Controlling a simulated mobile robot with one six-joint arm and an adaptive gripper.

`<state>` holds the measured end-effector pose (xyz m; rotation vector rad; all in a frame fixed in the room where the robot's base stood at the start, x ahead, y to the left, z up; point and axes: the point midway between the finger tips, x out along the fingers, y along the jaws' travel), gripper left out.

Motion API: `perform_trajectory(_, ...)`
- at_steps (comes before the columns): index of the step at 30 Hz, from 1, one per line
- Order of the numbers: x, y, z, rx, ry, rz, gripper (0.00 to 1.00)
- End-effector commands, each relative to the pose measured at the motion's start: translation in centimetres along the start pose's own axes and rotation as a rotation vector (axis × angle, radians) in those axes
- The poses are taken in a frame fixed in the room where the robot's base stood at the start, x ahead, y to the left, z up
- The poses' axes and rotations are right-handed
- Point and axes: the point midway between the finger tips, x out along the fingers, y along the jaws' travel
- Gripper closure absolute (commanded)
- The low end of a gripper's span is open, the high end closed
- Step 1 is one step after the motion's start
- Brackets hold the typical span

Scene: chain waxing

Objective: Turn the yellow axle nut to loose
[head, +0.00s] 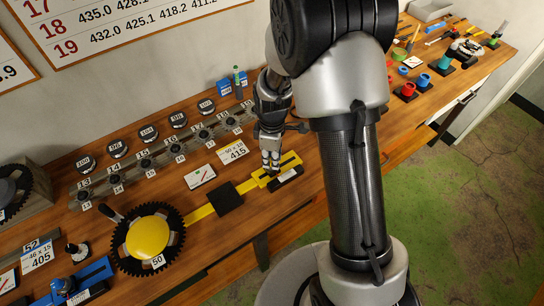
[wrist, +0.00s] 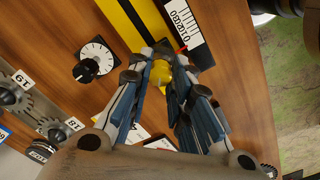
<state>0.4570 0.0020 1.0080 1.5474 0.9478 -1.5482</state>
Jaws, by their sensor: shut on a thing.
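The yellow axle nut (wrist: 161,73) shows between the fingertips in the wrist view. My gripper (wrist: 164,62) is shut on it, with a finger on each side. In the head view my gripper (head: 270,165) points down at the right end of the yellow bar (head: 201,212); the nut is hidden there by the fingers. In the wrist view the yellow bar (wrist: 116,14) with its black stripe runs up to the nut. I cannot tell how far the nut is turned.
A large black chainring (head: 123,258) with a yellow hub sits at the bar's left end. A white dial with a black knob (wrist: 92,62) is left of my fingers. A row of sprockets (head: 177,147) lies behind. A black-and-white label block (head: 287,178) is close on the right.

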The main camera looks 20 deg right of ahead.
Motion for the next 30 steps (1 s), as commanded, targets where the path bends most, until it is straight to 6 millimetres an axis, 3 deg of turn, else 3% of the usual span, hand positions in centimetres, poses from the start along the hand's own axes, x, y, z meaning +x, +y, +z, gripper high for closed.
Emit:
perform_trajectory(5,0.0,0.0,0.0,0.001,0.000,0.001,1.00)
perform_trajectory(6,0.0,0.0,0.0,0.001,0.000,0.001,0.80)
perform_trajectory(15,0.0,0.0,0.0,0.001,0.000,0.001,0.60)
perform_trajectory(25,-0.1,0.0,0.0,0.001,0.000,0.001,0.59)
perform_trajectory(30,-1.9,0.1,-0.1,0.001,0.002,0.004,0.59)
